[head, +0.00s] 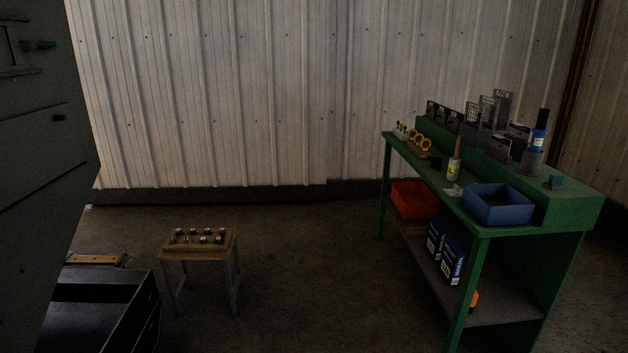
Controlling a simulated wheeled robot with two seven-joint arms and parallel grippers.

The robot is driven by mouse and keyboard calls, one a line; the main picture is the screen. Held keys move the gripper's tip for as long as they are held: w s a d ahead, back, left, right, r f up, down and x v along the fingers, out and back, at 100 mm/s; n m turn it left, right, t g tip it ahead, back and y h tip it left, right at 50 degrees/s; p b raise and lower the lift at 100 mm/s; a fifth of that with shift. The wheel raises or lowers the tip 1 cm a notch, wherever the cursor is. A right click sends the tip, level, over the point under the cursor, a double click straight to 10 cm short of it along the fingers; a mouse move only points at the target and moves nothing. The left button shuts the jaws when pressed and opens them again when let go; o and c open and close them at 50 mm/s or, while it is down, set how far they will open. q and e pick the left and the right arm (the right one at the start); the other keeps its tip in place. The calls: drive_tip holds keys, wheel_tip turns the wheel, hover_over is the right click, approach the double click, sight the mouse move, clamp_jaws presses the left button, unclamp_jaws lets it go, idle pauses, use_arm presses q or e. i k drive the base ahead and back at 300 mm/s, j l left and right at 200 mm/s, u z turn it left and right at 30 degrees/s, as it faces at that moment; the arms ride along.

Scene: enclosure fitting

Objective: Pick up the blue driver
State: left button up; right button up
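A blue and black upright object (540,138), which may be the blue driver, stands in a grey cup (532,160) at the right end of the green workbench (570,204). Its lower part is hidden in the cup, and it is too small and dark to be sure what it is. Neither of my grippers shows in the head view, and nothing is seen holding it.
A small wooden stool (199,252) holds several small parts. A dark cabinet (40,150) stands left. Floor between stool and bench is clear.

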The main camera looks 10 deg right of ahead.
sight(536, 140)
drive_tip(key=i+z, duration=0.2)
drive_tip(key=i, duration=0.4)
drive_tip(key=i+z, duration=0.2)
drive_tip(key=i, duration=0.45)
drive_tip(key=i+j+z, duration=0.2)
drive_tip(key=i, duration=0.4)
